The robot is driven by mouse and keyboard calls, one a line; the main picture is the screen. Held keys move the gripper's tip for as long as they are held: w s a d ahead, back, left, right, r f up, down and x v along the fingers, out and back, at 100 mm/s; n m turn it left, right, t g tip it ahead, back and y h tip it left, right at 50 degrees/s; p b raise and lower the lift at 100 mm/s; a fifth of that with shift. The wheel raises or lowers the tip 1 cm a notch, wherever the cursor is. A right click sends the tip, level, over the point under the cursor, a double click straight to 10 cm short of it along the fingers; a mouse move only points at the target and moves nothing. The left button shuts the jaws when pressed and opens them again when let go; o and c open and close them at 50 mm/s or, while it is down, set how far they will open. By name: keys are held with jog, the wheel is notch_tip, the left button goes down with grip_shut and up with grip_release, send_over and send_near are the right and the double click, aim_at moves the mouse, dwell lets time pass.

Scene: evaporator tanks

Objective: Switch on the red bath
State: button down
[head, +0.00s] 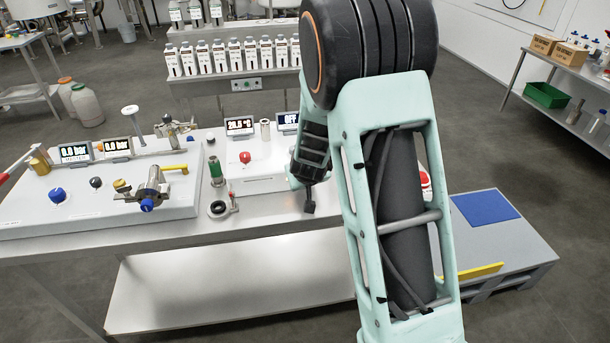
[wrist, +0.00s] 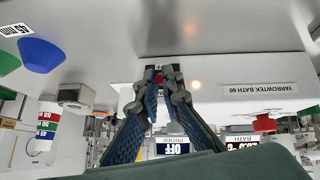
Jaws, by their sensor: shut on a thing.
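The bath with the OFF display (wrist: 172,149) stands in front of my gripper in the wrist view, which is upside down; in the head view my arm hides most of it. A small red part (wrist: 158,78) on the bath's front shows between my fingertips. My gripper (wrist: 157,84) is closed on this red part, though its shape is mostly hidden.
A grey panel with blue (head: 57,195) and dark knobs, a valve (head: 152,188) and displays fills the bench's left. A low platform with a blue mat (head: 485,207) is at right.

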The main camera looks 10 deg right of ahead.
dwell(0.3)
jog(key=c, duration=2.1)
grip_release()
jog(key=v, duration=1.2)
jog(key=shift+w, duration=0.1)
